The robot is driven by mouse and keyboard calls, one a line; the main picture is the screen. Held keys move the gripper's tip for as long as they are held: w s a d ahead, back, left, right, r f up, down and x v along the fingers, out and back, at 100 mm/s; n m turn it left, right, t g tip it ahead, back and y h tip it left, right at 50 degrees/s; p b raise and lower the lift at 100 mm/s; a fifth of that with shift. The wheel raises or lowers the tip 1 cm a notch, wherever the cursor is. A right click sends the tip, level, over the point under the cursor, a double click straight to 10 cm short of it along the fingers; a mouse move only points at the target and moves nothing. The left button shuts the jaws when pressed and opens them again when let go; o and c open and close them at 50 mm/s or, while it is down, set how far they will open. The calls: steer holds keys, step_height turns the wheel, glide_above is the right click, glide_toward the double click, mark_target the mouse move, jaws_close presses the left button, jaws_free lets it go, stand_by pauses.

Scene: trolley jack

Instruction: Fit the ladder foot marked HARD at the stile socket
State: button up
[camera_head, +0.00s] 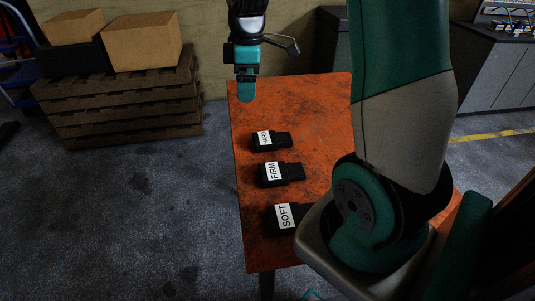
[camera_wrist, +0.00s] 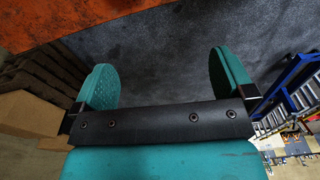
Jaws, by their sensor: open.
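The black ladder foot marked HARD (camera_head: 264,139) lies on the orange worn table (camera_head: 315,110), the farthest of three feet in a column. The foot marked FIRM (camera_head: 271,172) and the foot marked SOFT (camera_head: 285,215) lie nearer. My gripper (camera_head: 246,92) hangs at the table's far left edge, beyond the HARD foot and apart from it. In the wrist view my gripper (camera_wrist: 164,82) shows two teal fingers wide apart with nothing between them. A blue ladder-like frame (camera_wrist: 295,85) is at the right of the wrist view. I cannot make out the stile socket.
Cardboard boxes (camera_head: 143,42) stand on a stack of pallets (camera_head: 130,105) at the left. Blue framework (camera_head: 17,45) stands at the far left. Grey cabinets (camera_head: 490,70) stand at the back right. Floor left of the table is clear. My arm hides the table's right side.

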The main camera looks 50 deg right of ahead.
steer(key=d+f+b, duration=0.1)
steer(key=d+f, duration=0.5)
steer(key=d, duration=0.3)
glide_above(270, 137)
steer(key=shift+n+g+h, duration=0.3)
steer(key=shift+n, duration=0.1)
step_height(270, 137, down, 11)
steer(key=shift+d+r+p, duration=0.15)
steer(key=shift+p, duration=0.3)
steer(key=shift+a+f+p, duration=0.2)
steer(key=shift+f+p, duration=0.3)
steer(key=shift+f, duration=2.35)
steer(key=c, duration=1)
